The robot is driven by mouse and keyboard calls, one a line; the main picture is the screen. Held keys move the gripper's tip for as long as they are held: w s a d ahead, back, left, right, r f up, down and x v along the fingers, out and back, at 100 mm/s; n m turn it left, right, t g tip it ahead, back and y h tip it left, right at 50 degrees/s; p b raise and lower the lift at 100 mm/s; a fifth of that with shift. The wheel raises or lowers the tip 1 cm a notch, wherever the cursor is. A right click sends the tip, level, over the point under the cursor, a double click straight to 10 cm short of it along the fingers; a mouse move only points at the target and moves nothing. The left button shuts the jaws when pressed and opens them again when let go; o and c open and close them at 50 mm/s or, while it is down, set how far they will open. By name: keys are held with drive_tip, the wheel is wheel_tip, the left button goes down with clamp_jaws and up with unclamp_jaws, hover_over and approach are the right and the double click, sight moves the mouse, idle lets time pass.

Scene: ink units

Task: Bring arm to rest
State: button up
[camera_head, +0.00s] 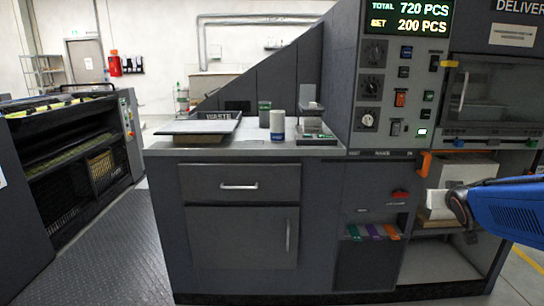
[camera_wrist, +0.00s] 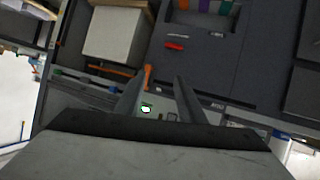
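My blue arm (camera_head: 510,210) reaches in from the right edge of the head view, in front of the lower right bay of the grey machine. In the wrist view, my gripper (camera_wrist: 156,85) has its two grey fingers apart, with nothing held between them. The wrist view is turned upside down and looks at the machine front. My fingertips cannot be made out in the head view.
The machine has an orange handle (camera_head: 425,163), a red handle (camera_head: 400,195) and coloured tabs (camera_head: 373,232). A white stack (camera_wrist: 113,35) sits in the bay. A white cup (camera_head: 277,124) and a tray (camera_head: 198,126) are on the counter. Floor at left (camera_head: 110,240) is clear.

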drive_tip(key=s+a+f+g+y, duration=0.1)
drive_tip(key=s+a+f+g, duration=0.1)
drive_tip(key=s+a, duration=0.4)
drive_tip(key=s+a+f+n+g+y, duration=0.1)
drive_tip(key=s+a+f, duration=0.4)
drive_tip(key=s, duration=0.8)
drive_tip(key=s+a+f+n+g+y, duration=0.1)
drive_tip(key=s+a+f+g+y, duration=0.1)
drive_tip(key=s+a, duration=0.6)
drive_tip(key=shift+s+a+f+g+y, duration=0.35)
drive_tip(key=shift+s+f+g, duration=0.5)
drive_tip(key=shift+g, duration=0.35)
drive_tip(key=shift+w, duration=0.15)
drive_tip(key=shift+c, duration=0.2)
